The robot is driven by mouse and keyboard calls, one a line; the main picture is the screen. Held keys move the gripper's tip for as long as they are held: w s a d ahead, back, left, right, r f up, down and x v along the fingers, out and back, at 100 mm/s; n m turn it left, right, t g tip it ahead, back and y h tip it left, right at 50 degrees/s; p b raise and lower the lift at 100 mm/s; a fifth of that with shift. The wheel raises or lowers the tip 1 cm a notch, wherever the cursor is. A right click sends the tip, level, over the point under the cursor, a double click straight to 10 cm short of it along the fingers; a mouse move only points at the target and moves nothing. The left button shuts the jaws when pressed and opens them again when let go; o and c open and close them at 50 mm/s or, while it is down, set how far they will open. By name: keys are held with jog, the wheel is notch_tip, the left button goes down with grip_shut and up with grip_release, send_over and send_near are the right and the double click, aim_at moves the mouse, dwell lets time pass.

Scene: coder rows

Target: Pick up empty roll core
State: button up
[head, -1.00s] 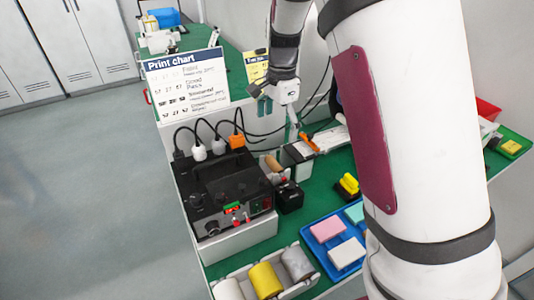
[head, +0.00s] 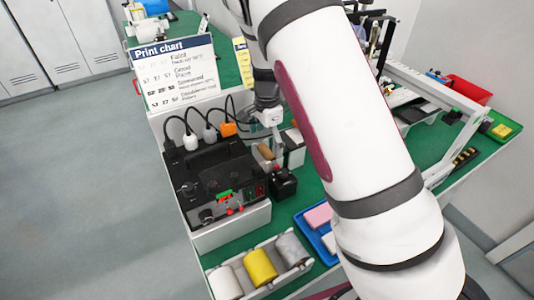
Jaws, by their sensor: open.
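A small brown cylinder (head: 265,152), which looks like the empty roll core, sits behind the black machine, close to a small black box. It is partly hidden. My gripper (head: 277,150) hangs from above just right of the brown cylinder, with its fingers pointing down. It is open and shows nothing between its fingers. The fingertips are small here, and I cannot tell whether they touch the cylinder.
A black machine (head: 213,180) with plugged cables stands left of the cylinder. A black box (head: 283,183) is just in front of it. A tray holds a cream, a yellow (head: 261,267) and a grey roll. A print chart (head: 174,72) stands behind. My arm hides much of the green bench.

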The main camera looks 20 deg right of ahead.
aim_at(267, 150)
jog(key=shift+w+f, duration=0.1)
jog(key=shift+f, duration=1.75)
jog(key=c, duration=1)
notch_tip(267, 150, up, 10)
jog(key=shift+r, duration=0.1)
